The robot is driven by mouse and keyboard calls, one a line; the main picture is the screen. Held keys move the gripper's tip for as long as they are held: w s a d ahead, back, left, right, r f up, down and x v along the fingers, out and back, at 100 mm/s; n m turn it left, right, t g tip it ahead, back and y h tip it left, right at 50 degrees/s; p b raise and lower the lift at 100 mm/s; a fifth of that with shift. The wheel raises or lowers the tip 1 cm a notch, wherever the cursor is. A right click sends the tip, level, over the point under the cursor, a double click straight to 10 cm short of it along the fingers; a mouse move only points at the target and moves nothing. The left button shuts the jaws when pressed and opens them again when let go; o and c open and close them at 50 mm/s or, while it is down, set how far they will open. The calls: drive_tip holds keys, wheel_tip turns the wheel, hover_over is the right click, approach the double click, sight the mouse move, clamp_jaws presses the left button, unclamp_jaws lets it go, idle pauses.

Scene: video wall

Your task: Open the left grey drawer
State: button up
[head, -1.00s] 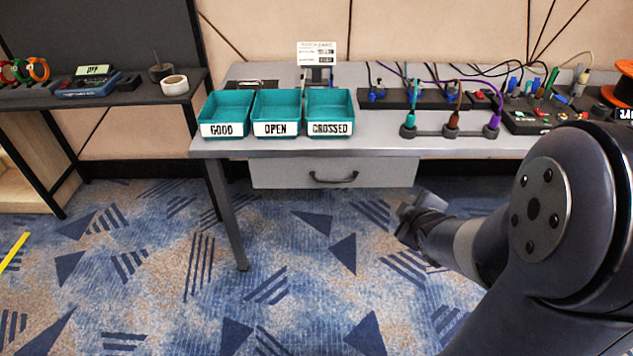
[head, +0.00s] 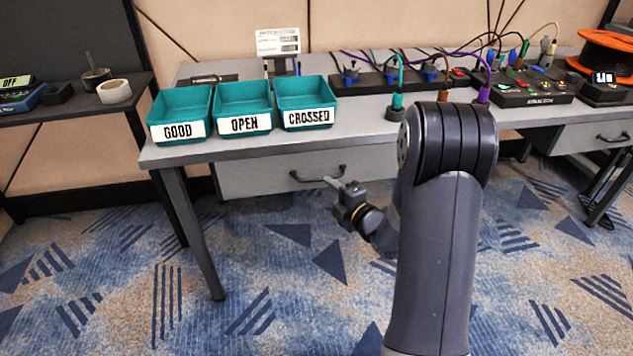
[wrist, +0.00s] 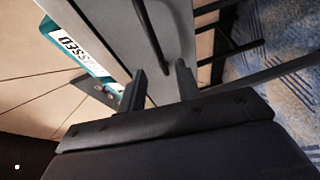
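The left grey drawer (head: 232,181) is under the front of the grey workbench, and its front looks flush and closed. Its dark bar handle (head: 318,174) is at the middle of the front. My gripper (head: 333,183) is just in front of the handle, near its right end. In the wrist view, the two fingers of my gripper (wrist: 161,86) stand apart with nothing held between them. The handle (wrist: 152,35) shows ahead of the gap, with the pale drawer front (wrist: 178,38) behind it. Whether a finger touches the handle I cannot tell.
Teal bins marked GOOD (head: 180,131), OPEN (head: 245,124) and CROSSED (head: 309,117) stand on the workbench (head: 360,112) above the drawer. A second grey drawer (head: 590,136) is at the far right. The carpet (head: 270,290) in front is clear.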

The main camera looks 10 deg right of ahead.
sight(318, 180)
drive_tip(key=x, duration=0.6)
drive_tip(key=shift+w+a+b, duration=0.1)
drive_tip(key=shift+w+b, duration=0.05)
drive_tip(key=shift+b, duration=0.15)
clamp_jaws()
